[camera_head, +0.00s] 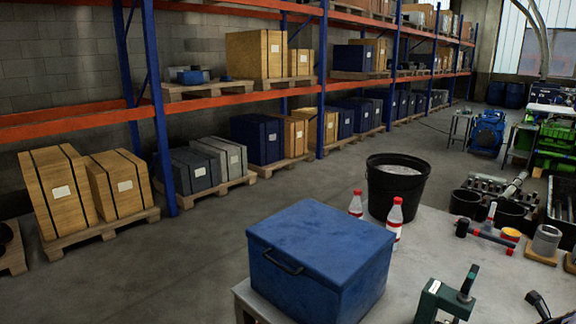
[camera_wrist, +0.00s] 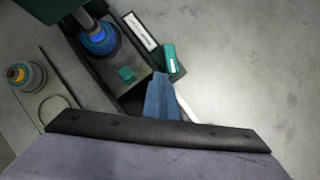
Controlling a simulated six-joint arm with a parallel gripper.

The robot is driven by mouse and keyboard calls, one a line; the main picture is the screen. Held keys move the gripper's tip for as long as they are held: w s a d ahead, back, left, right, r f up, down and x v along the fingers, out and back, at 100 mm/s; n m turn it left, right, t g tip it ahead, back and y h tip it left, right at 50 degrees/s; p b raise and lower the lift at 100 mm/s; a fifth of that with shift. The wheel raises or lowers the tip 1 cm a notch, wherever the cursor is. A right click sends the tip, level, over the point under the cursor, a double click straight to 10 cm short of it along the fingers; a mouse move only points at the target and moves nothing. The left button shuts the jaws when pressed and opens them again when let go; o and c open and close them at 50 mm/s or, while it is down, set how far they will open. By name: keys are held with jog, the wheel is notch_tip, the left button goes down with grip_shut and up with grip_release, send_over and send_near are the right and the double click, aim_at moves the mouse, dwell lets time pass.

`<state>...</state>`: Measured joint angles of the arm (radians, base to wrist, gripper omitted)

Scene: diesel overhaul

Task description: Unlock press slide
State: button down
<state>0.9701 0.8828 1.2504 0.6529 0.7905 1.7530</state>
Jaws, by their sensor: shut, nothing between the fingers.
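The press shows from above in the wrist view, with a dark base (camera_wrist: 118,75), a round blue part (camera_wrist: 99,38) on a grey rod, and a dark green body at the top left. A small green block (camera_wrist: 169,59) sits at the right side of the base, beside a white label plate (camera_wrist: 141,31). I cannot tell which part locks the slide. My gripper (camera_wrist: 160,78) is shut and empty, its blue fingers close below the green block; contact cannot be told. A green device with a black lever (camera_head: 445,300) stands at the bench's front in the head view.
A blue lidded box (camera_head: 320,255), two red-and-white bottles (camera_head: 394,222) and a black bucket (camera_head: 398,185) stand on the grey bench (camera_head: 450,248). Black cups and metal parts lie at the right. In the wrist view, a round part (camera_wrist: 24,75) sits left; the right side is clear.

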jog(key=shift+s+d+p, duration=0.1)
jog(key=shift+d+p, duration=0.5)
jog(key=shift+d, duration=0.1)
dwell(0.3)
jog(key=shift+a, duration=0.35)
jog(key=shift+r+p, duration=0.15)
jog(key=shift+p, duration=0.2)
notch_tip(320, 180, up, 6)
jog(key=p, duration=0.5)
jog(key=shift+p, duration=0.35)
notch_tip(320, 180, up, 4)
jog(key=p, duration=0.4)
